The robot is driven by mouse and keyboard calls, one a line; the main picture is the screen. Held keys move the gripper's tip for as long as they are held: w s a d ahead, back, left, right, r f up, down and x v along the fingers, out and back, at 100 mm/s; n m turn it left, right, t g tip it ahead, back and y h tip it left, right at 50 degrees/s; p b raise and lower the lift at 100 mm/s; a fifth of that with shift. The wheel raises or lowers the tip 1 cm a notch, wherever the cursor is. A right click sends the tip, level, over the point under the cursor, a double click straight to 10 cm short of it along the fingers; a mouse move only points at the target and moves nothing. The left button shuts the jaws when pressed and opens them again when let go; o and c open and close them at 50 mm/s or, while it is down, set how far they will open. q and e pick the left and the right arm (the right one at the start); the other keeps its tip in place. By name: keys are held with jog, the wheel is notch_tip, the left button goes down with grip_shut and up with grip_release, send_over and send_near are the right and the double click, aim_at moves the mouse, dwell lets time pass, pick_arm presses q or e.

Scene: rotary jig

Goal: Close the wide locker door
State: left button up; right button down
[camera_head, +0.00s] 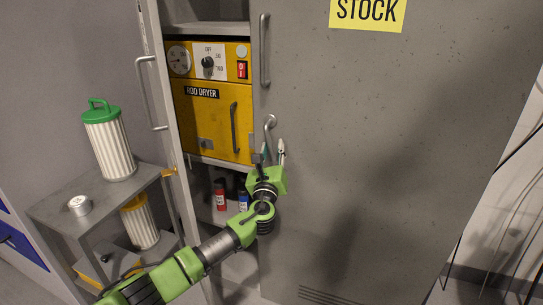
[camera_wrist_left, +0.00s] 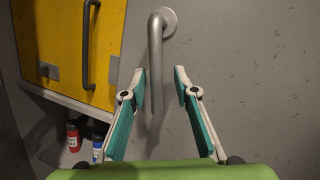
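The wide locker door (camera_head: 370,150) is a large grey panel with a yellow STOCK label, standing with its left edge beside the open locker interior. It has a long upright bar handle (camera_head: 264,50) near its upper left edge. Below that is a bent metal lever handle (camera_head: 270,124), which also shows in the left wrist view (camera_wrist_left: 156,50). My left gripper (camera_head: 271,152) is at this lever. In the left wrist view the gripper (camera_wrist_left: 160,73) is open, one finger on each side of the lever's hanging part, with gaps visible. My right gripper is not in view.
Inside the locker are a yellow rod dryer (camera_head: 212,115), a red bottle (camera_head: 220,195) and a blue bottle (camera_head: 243,200). A narrower door with a bar handle (camera_head: 146,93) stands left. A grey cart (camera_head: 60,200) carries a green-capped filter (camera_head: 108,140). Cables (camera_head: 505,215) hang at right.

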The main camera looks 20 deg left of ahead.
pick_arm(q)
jog(key=v, duration=1.2)
